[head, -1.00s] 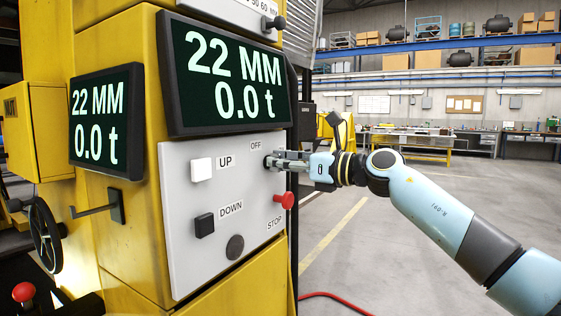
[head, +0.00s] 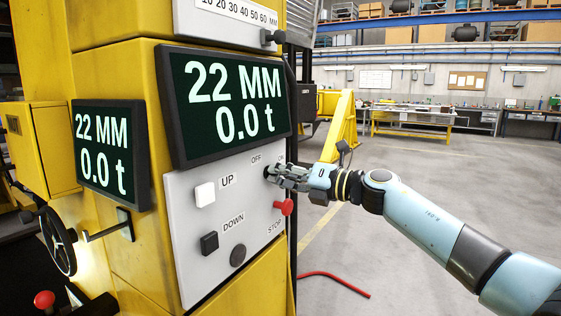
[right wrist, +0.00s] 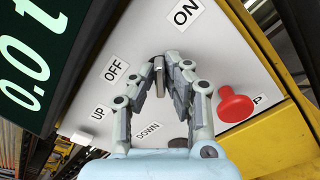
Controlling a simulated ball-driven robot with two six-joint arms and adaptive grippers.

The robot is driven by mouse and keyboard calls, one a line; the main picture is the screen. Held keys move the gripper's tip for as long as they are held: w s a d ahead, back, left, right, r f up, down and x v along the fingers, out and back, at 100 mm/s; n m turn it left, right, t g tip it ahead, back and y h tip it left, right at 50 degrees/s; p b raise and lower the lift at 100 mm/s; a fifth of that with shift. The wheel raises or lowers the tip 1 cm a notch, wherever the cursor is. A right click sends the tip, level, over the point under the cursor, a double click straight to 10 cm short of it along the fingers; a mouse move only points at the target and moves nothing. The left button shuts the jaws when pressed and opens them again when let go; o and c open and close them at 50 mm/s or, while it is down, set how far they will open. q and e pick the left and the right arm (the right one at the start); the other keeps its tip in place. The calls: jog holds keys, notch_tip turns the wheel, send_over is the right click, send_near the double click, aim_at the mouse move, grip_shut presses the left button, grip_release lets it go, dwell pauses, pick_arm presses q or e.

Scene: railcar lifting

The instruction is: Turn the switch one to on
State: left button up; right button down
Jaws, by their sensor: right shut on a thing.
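The switch (right wrist: 173,57) sits on the grey control panel (right wrist: 200,42) between the OFF label (right wrist: 116,70) and the ON label (right wrist: 185,12). My right gripper (right wrist: 167,72) is shut on the switch knob, seen in the right wrist view. The fingers hide most of the knob, so its exact angle is hard to tell. In the head view my right gripper (head: 272,173) reaches the panel from the right, just below the OFF label. My left gripper is not in view.
The red STOP button (head: 284,207) sticks out just below my right gripper. A white UP button (head: 205,194) and a black DOWN button (head: 209,243) are to the left. A display (head: 230,105) reads 22 MM and 0.0 t.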

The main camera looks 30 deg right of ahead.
jog(key=shift+m+p, duration=1)
jog(key=shift+m, duration=0.3)
jog(key=c, duration=1.4)
grip_release()
jog(key=shift+d, duration=0.1)
jog(key=v, duration=1.2)
